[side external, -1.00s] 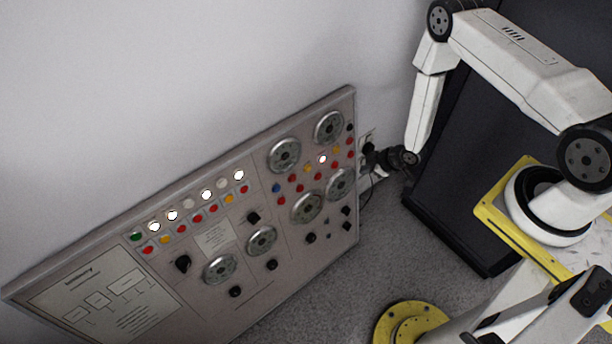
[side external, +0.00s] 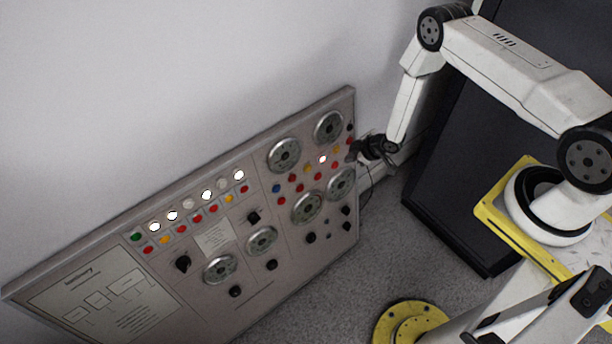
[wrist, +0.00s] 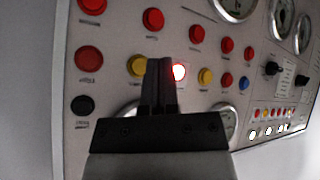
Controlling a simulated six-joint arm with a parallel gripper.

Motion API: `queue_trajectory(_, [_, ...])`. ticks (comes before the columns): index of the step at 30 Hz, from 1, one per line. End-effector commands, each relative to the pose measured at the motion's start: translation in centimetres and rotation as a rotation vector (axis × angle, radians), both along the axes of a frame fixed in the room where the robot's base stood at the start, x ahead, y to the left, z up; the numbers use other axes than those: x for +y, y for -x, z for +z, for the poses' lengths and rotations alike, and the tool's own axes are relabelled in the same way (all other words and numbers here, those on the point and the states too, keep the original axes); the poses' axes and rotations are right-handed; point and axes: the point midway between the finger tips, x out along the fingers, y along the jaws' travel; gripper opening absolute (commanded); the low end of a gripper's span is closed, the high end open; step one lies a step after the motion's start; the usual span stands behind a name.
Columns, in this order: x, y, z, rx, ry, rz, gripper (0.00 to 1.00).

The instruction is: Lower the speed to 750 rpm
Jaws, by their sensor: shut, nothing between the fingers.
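The grey control panel (side external: 120,262) leans by the wall and carries round dials, buttons, lamps and black knobs. My gripper (side external: 357,150) is at its right edge, beside the button rows. In the wrist view my gripper (wrist: 160,66) has its dark fingers together, with nothing between them. The fingertips appear between a yellow button (wrist: 136,66) and a glowing red-white lamp (wrist: 179,72). I cannot tell whether they touch the panel. Red buttons (wrist: 90,59) and a black button (wrist: 83,105) are to the left. Labels and dial readings are too small to read; the fingers hide part of a lower dial.
A row of lamps, several lit (side external: 205,195), runs along the panel's upper left. Black knobs (side external: 182,264) stick out lower down. A dark cabinet (side external: 455,200) stands right of the panel. Grey floor (side external: 345,285) is open in front.

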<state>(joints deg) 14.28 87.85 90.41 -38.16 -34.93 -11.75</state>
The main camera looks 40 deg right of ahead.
Motion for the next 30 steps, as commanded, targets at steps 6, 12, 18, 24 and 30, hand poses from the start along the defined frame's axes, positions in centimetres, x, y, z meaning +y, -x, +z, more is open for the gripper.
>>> queue_trajectory(6, [0.1, -1.6, -0.3, -0.001, -0.001, 0.002, 0.0])
queue_trajectory(12, [0.0, -2.1, -0.4, 0.001, -0.001, 0.001, 0.0])
queue_trajectory(18, [0.0, -2.1, -0.4, 0.001, -0.001, 0.001, 0.0])
queue_trajectory(24, [0.0, -2.1, -0.4, 0.001, -0.001, 0.001, 0.0])
queue_trajectory(30, [0.0, -2.1, -0.4, 0.001, -0.001, 0.001, 0.0])
